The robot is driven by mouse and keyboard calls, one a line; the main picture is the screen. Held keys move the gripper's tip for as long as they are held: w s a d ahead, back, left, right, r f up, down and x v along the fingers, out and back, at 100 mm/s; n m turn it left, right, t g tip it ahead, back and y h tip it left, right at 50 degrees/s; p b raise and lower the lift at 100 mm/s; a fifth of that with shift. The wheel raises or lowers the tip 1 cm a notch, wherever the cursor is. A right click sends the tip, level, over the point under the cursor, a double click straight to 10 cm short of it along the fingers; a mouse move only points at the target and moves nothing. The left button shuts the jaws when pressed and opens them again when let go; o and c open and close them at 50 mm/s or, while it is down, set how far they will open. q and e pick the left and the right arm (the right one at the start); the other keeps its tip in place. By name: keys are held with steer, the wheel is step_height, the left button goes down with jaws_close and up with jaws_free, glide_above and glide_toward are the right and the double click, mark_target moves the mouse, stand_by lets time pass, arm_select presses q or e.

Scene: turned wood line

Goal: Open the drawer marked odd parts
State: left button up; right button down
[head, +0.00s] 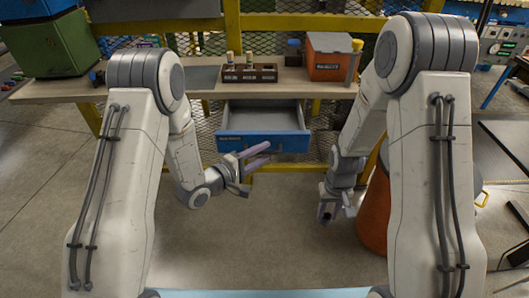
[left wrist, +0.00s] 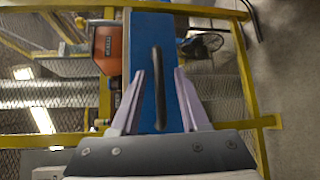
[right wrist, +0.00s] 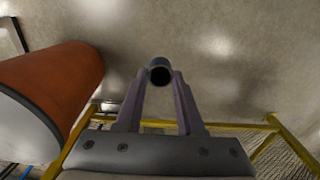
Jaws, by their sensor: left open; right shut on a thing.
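The drawer with a blue front (head: 265,143) hangs under the workbench and stands pulled out; its grey inside (head: 262,114) shows and looks empty. Small marking on its front is too small to read. In the left wrist view the blue front (left wrist: 180,40) has a dark bar handle (left wrist: 158,85). My right gripper (head: 327,210) is low, shut on a dark cylinder (right wrist: 159,72).
A green box (head: 45,45) stands at left. An orange drum (head: 374,215) stands beside my right arm. The floor below the drawer is clear.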

arm_select(q)
steer(key=v, duration=1)
steer(key=shift+s+a, duration=0.25)
steer(key=shift+s, duration=0.05)
steer(key=shift+r, duration=0.1)
